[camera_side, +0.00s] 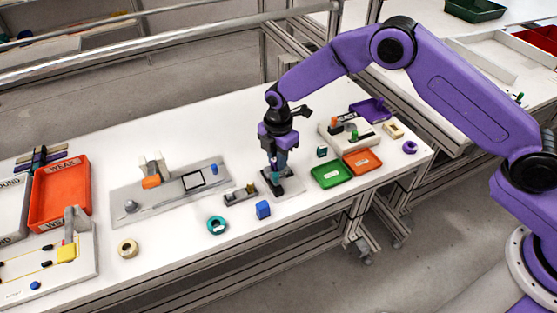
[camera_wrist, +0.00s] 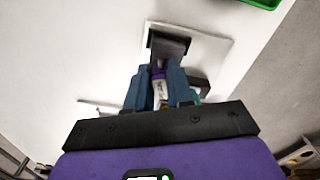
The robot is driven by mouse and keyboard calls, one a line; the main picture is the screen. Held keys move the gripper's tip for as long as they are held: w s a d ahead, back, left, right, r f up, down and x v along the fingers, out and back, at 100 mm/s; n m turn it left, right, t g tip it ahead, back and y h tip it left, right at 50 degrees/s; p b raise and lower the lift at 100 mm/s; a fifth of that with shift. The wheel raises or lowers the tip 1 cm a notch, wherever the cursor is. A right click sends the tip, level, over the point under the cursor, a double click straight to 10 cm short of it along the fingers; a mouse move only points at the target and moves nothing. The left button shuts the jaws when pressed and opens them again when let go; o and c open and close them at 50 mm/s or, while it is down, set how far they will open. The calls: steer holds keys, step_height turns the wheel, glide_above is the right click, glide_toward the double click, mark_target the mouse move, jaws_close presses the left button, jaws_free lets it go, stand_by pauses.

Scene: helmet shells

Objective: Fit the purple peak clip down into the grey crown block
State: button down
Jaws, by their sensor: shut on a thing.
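My gripper (camera_side: 279,167) points down over a small light plate (camera_side: 290,192) near the middle of the table. In the wrist view its blue fingers (camera_wrist: 158,88) are shut on the purple peak clip (camera_wrist: 157,70), of which only a small part shows between them. A dark grey block (camera_wrist: 169,44), which looks like the crown block, stands on the plate just beyond the fingertips. The clip looks close to this block, but I cannot tell whether they touch. In the side view the fingers hide the clip, and dark pieces show around their tips.
A green tray (camera_side: 330,174) and an orange tray (camera_side: 362,161) lie to the right. A small grey holder (camera_side: 240,194) and a long grey board (camera_side: 135,203) are to the left.

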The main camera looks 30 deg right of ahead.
steer(key=shift+s+d+f, duration=0.15)
steer(key=shift+s+f, duration=0.05)
steer(key=shift+f, duration=0.4)
steer(key=c, duration=1)
jaws_free()
steer(key=shift+s+f, duration=0.1)
step_height(320, 180, up, 12)
steer(key=shift+f, duration=0.25)
steer(key=shift+r, duration=0.5)
